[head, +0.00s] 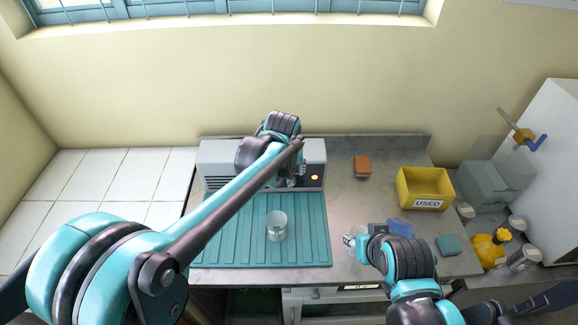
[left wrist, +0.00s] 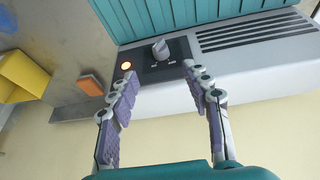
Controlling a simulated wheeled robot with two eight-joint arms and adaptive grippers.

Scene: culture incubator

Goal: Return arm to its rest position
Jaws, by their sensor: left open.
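My left arm reaches from the lower left across the counter to the grey incubator (head: 218,155) at the back. My left gripper (head: 299,181) is in front of its right end, partly hidden by the arm. In the left wrist view the left gripper (left wrist: 158,76) is open and empty, its fingers spread on either side below the incubator's dark panel. The panel's knob (left wrist: 160,48) sits between the fingertips, with no clear contact. An orange lamp (left wrist: 126,65) glows beside it. My right gripper (head: 350,241) is low at the counter's front right; its finger opening is too small to tell.
A clear beaker (head: 276,226) stands on the teal ribbed mat (head: 310,255). A brown-orange block (head: 362,166), a yellow bin marked USED (head: 410,193) and a teal block (head: 448,245) are on the right. Bare counter (head: 345,205) lies right of the mat.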

